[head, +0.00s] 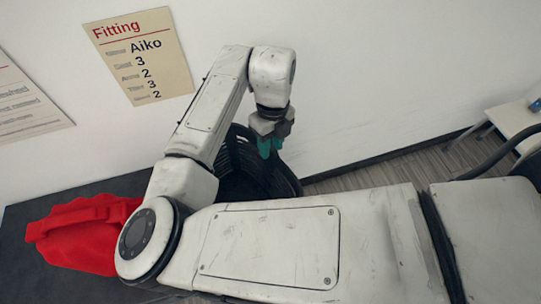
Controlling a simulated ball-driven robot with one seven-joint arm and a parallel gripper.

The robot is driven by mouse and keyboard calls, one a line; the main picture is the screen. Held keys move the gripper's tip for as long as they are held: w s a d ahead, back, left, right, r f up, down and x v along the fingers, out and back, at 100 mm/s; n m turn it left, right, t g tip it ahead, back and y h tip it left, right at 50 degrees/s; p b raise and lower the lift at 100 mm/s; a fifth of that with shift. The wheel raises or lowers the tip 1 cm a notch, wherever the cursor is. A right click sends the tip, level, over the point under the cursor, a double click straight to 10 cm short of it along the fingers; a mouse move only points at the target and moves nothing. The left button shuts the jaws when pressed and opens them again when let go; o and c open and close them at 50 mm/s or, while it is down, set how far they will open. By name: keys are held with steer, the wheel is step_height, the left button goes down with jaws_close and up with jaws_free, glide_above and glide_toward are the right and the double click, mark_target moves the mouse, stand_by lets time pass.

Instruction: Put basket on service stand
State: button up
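A black ribbed basket (277,180) shows behind my arm, near the wall. My arm hides much of it, including what its underside rests on. My gripper (269,148) points down with teal fingertips at the basket's upper right side. The fingertips overlap the basket in the picture. I cannot tell whether they touch it or whether they are shut on its rim. A small white stand (512,118) is at the far right, partly cut off. I cannot tell whether it is the service stand.
A red bag (80,232) lies on a dark tabletop (35,285) at lower left. A Fitting sheet (140,55) and another sheet (28,105) hang on the white wall. A dark curved tube (490,163) is at right.

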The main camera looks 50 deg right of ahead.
steer(key=shift+w+d+r, duration=0.1)
steer(key=shift+d+r, duration=0.1)
steer(key=shift+r, duration=1.1)
steer(key=shift+w+d+r, duration=0.1)
steer(key=shift+d+r, duration=0.05)
steer(key=shift+r, duration=1.15)
